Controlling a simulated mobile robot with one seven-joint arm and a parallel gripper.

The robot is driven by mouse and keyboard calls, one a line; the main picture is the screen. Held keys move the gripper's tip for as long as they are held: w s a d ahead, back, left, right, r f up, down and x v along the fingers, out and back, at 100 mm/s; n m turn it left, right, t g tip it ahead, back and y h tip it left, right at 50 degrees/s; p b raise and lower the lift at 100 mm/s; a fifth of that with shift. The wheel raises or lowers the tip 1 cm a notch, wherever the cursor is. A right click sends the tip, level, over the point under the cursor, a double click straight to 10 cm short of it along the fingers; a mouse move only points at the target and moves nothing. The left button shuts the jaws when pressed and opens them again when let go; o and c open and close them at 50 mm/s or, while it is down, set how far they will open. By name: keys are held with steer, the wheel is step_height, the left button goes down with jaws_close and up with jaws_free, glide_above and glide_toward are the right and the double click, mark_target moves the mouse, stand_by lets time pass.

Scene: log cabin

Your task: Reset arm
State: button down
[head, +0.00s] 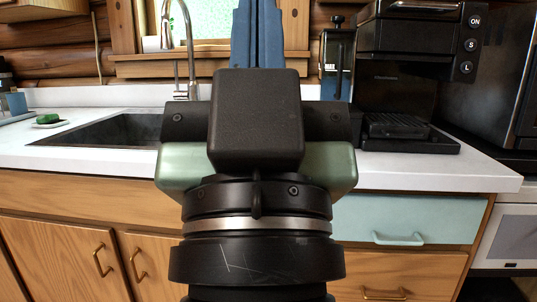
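My gripper (258,32) is seen from behind in the middle of the head view, pointing away over the counter. Its pale green body (340,170) spans behind a black block (257,120) mounted on the wrist. The blue fingers rise above this block close together with no clear gap, and I see nothing held between them. The lower part of the fingers is hidden by the block.
A white counter (410,172) runs across, with a dark sink (110,130) and faucet (180,45) left. A green sponge (47,119) lies on a small dish. A black coffee machine (410,75) stands right. Wooden cabinets (60,250) and a pale blue drawer (400,215) are below.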

step_height(320, 180, up, 38)
steer(key=h+p, duration=0.1)
steer(key=p, duration=3.7)
steer(key=shift+s+d+r, duration=0.15)
steer(key=shift+s+d, duration=0.15)
steer(key=shift+s, duration=0.1)
